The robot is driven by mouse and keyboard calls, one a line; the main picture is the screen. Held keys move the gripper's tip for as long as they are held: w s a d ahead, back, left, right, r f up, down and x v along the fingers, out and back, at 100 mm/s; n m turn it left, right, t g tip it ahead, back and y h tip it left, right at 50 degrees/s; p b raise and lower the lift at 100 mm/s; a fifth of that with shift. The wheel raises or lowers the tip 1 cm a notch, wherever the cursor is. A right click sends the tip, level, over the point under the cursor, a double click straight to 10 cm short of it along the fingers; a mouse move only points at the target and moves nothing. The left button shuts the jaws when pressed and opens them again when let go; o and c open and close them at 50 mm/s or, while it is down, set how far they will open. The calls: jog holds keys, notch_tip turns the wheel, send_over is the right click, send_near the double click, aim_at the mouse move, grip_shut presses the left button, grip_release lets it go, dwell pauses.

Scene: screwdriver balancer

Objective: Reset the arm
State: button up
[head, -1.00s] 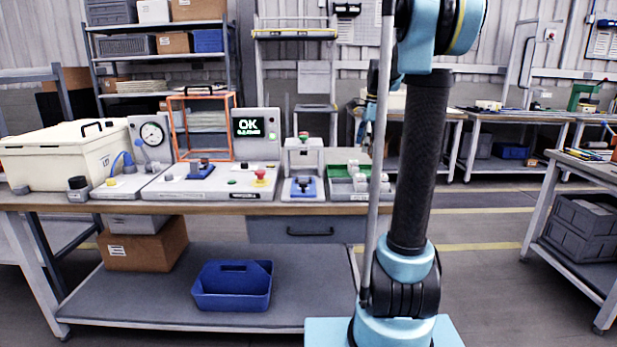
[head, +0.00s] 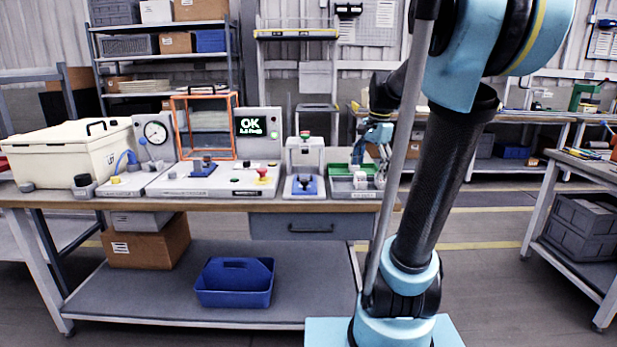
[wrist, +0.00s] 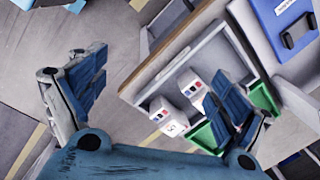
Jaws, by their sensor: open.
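My gripper (head: 374,150) is in the head view, over the right end of the workbench, partly behind my own arm. In the wrist view its two blue fingers stand wide apart (wrist: 158,95), with nothing between them held. Below and beyond the fingers is a grey tray (wrist: 207,48) with green bins (wrist: 262,98) and a couple of white parts (wrist: 163,116). In the head view the tray (head: 352,194) sits at the bench's right end, and the gripper hides part of it.
The bench (head: 230,204) also carries a cream case (head: 65,155), a gauge (head: 155,132), a tester with an "OK" display (head: 250,124) and a small press (head: 304,158). A blue tote (head: 235,283) sits on the lower shelf.

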jog(key=s+f+n+t+h, duration=0.1)
jog(key=s+f+n, duration=1)
jog(key=s+f, duration=0.6)
jog(key=s, duration=0.4)
jog(key=shift+a+f+n, duration=0.15)
jog(key=shift+f+n, duration=0.15)
jog(key=shift+n, duration=0.1)
